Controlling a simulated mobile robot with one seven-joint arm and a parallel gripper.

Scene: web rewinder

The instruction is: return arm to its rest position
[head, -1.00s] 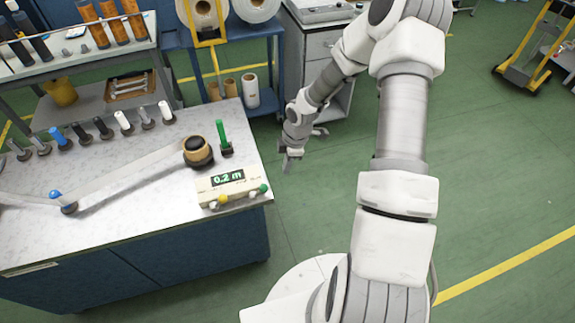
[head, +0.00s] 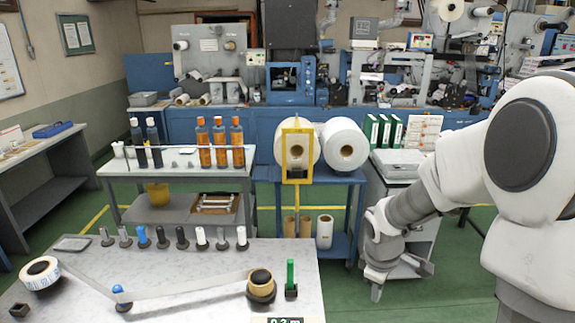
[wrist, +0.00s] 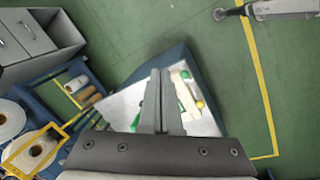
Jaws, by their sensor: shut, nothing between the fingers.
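My gripper (head: 377,292) hangs at the right of the rewinder bench (head: 215,258), over the green floor, in the head view. It points downward and is apart from the bench. In the wrist view my gripper (wrist: 161,75) has its two fingers together with nothing between them; the bench top (wrist: 125,105) lies beyond them. My arm comes in from the right edge of the head view and bends down to the gripper.
Close to my gripper are a grey cabinet (head: 410,235) and a blue stand with white rolls (head: 343,145). On the bench are a brown core (head: 261,289), a green post (head: 291,275) and a label roll (head: 40,272). Open floor (wrist: 225,60) shows in the wrist view.

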